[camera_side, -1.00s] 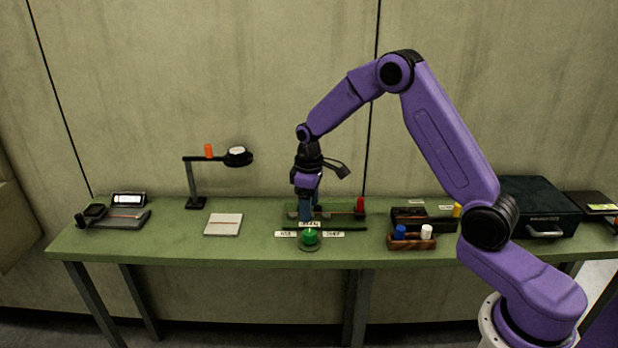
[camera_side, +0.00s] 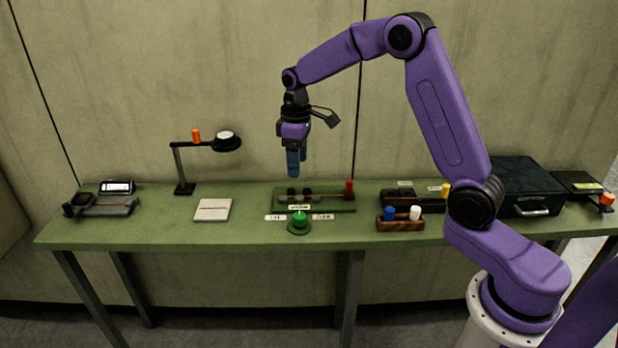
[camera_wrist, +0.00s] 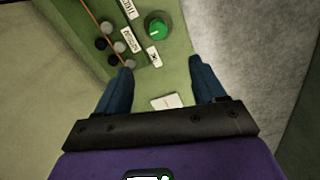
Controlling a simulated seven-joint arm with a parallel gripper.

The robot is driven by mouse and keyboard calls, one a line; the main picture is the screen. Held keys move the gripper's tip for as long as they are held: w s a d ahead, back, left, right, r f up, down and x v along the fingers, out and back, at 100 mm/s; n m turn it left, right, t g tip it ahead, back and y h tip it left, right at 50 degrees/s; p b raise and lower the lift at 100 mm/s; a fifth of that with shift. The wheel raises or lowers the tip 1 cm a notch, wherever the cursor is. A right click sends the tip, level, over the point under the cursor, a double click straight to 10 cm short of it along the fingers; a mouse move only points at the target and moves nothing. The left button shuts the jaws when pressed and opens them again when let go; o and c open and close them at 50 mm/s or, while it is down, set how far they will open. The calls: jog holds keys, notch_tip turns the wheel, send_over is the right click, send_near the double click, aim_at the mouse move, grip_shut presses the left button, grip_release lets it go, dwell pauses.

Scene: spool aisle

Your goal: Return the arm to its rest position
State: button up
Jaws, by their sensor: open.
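My gripper (camera_side: 296,163) hangs fingers-down in the air above the bench, over the green fixture (camera_side: 340,207) with a rod and a red cylinder (camera_side: 349,188). In the wrist view my gripper (camera_wrist: 161,75) shows its two blue fingers spread wide with nothing between them. A green knob (camera_side: 299,218) on a round base stands in front of the fixture; it also shows in the wrist view (camera_wrist: 157,28). My arm is raised and bent at the elbow.
A lamp-like stand (camera_side: 183,165) with an orange cylinder and a white pad (camera_side: 213,210) are at left. A wooden block (camera_side: 401,224) holds blue and white cylinders at right. A dark case (camera_side: 531,190) stands farther right. The air around my gripper is clear.

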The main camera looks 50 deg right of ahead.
jog(key=s+a+r+n, duration=0.2)
jog(key=s+a, duration=0.3)
jog(key=s, duration=0.4)
jog(key=s+a+r+n, duration=0.1)
jog(key=s+a+r, duration=0.1)
jog(key=s+a, duration=0.45)
jog(key=s+d+n, duration=0.1)
jog(key=s+d, duration=0.1)
jog(key=s, duration=0.9)
jog(key=s+d+f+n, duration=0.1)
jog(key=s+d+n, duration=0.1)
jog(key=s, duration=0.9)
jog(key=shift+d+f, duration=0.2)
jog(key=shift+d, duration=0.3)
